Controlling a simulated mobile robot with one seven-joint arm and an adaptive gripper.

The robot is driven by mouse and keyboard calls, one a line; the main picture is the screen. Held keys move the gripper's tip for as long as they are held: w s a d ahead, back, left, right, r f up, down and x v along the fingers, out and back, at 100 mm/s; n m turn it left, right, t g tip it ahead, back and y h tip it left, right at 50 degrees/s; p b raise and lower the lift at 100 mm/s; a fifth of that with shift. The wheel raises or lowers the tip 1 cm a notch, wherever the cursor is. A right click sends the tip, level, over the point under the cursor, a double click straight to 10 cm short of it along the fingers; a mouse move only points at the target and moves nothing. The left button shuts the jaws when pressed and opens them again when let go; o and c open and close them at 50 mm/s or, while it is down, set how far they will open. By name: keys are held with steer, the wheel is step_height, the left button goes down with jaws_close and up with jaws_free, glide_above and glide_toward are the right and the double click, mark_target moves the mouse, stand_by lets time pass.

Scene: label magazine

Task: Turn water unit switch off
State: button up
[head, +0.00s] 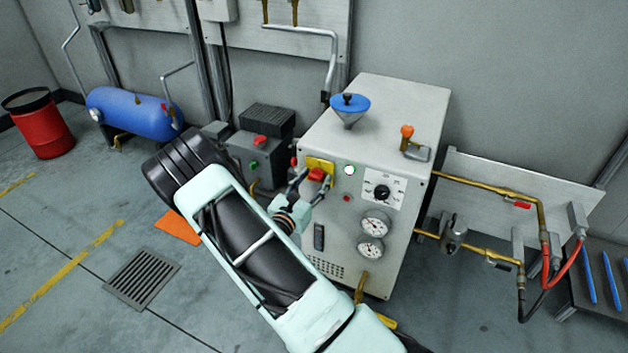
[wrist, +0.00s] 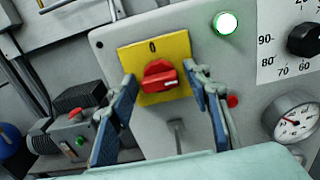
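A red rotary switch (wrist: 160,76) sits on a yellow plate (wrist: 178,46) marked 0 at its top. Its handle lies roughly sideways, with a white mark at its right end, away from the 0. In the head view the switch (head: 317,174) is on the front of the light grey cabinet (head: 345,135). My gripper (wrist: 163,86) is open, with one blue-padded finger on each side of the switch and gaps between. The gripper also shows in front of the panel in the head view (head: 309,184); contact is not visible.
A lit round lamp (wrist: 227,23), a dial (head: 382,191) and two gauges (head: 375,223) are right of the switch. A small grey box (head: 252,155) with red and green buttons stands close left. Brass pipes (head: 480,186) run at the cabinet's right.

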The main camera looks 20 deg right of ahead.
steer(key=c, duration=0.9)
steer(key=shift+c, duration=0.2)
steer(key=shift+n+p, duration=0.3)
steer(key=n+p, duration=0.2)
steer(key=shift+r+n, duration=0.15)
steer(key=shift+n, duration=0.25)
steer(key=n+p, duration=0.3)
steer(key=n, duration=0.2)
steer(key=n+p, duration=0.2)
steer(key=n, duration=0.3)
steer(key=shift+n+p, duration=0.7)
steer(key=shift+n, duration=1.5)
steer(key=shift+f, duration=0.2)
